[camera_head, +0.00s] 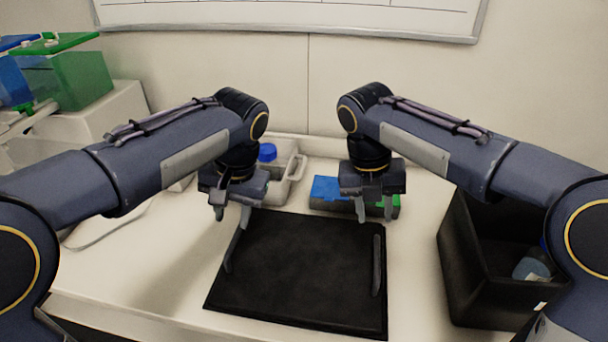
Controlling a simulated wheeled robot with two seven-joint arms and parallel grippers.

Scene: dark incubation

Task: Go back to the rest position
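My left gripper (232,216) is open and empty. It hangs fingers down near the far left corner of a black tray (300,318). My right gripper (375,211) is also open and empty, fingers down, near the tray's far right corner. The tray lies flat on the white worktop and has a raised handle on its left side and another on its right. Neither gripper holds a handle. Both arms reach in from the sides with bent elbows.
Behind the grippers stand a pale bin (292,172) with a blue-capped item (267,152) and a box with a blue part (326,187). A black bin (462,270) with a bottle (533,264) stands right. Green (75,80) and blue containers stand far left.

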